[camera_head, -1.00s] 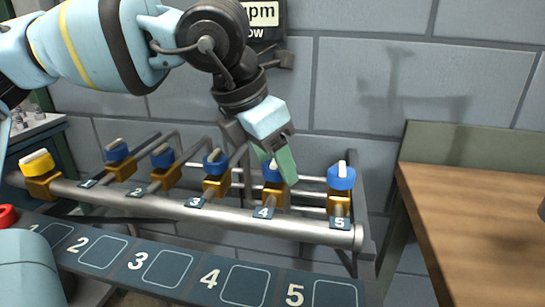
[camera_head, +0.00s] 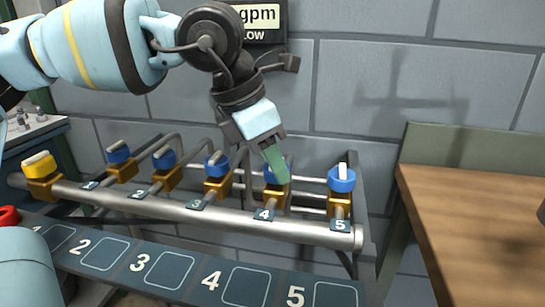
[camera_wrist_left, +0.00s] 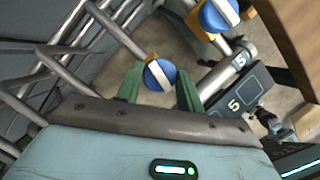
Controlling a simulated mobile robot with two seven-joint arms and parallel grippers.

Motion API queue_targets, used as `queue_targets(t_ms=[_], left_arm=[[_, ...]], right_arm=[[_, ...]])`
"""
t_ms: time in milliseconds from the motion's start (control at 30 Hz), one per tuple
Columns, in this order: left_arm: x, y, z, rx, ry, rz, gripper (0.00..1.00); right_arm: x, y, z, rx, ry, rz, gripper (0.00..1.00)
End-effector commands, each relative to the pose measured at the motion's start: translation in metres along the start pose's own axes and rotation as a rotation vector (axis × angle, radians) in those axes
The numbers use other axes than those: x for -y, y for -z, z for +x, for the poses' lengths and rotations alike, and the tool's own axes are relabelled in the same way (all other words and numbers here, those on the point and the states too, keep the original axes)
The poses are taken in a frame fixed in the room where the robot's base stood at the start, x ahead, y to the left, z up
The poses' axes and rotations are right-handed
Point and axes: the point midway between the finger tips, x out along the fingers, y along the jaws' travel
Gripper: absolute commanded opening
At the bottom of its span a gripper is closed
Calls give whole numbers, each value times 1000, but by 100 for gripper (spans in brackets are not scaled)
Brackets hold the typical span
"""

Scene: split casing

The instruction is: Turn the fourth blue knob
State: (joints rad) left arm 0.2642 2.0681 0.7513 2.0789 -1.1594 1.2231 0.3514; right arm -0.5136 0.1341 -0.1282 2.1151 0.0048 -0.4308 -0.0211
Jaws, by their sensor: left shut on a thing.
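The fourth blue knob (camera_head: 270,172) stands on a brass valve above the label 4 on the pipe rack. My left gripper (camera_head: 276,165) reaches down over it from above, and its green fingers hide much of the knob. In the left wrist view the blue knob (camera_wrist_left: 160,75), with a white pointer bar, sits between the two green fingers. My left gripper (camera_wrist_left: 159,84) is shut on it there. The fifth blue knob (camera_head: 341,179) is just to the right, clear of the fingers; it also shows in the left wrist view (camera_wrist_left: 218,14). My right gripper is not in view.
Other blue knobs (camera_head: 216,165) line the rack to the left, with a yellow knob (camera_head: 38,164) at the end. A thick pipe (camera_head: 200,212) and a numbered panel (camera_head: 190,270) run in front. A wooden table (camera_head: 480,225) stands at right.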

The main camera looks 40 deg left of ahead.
Motion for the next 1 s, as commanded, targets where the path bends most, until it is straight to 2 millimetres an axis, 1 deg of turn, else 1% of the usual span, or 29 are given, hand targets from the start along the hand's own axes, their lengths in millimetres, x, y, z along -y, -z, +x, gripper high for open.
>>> queue_targets(t_ms=[267, 600, 1000], left_arm=[[-2, -1, -2, 2, 99, 237, 14], [-4, -2, -1, 3, 222, 535, 14], [-5, -4, 1, 1, 366, 885, 14]], right_arm=[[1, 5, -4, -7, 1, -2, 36], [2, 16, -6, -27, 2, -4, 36], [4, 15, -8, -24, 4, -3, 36]])
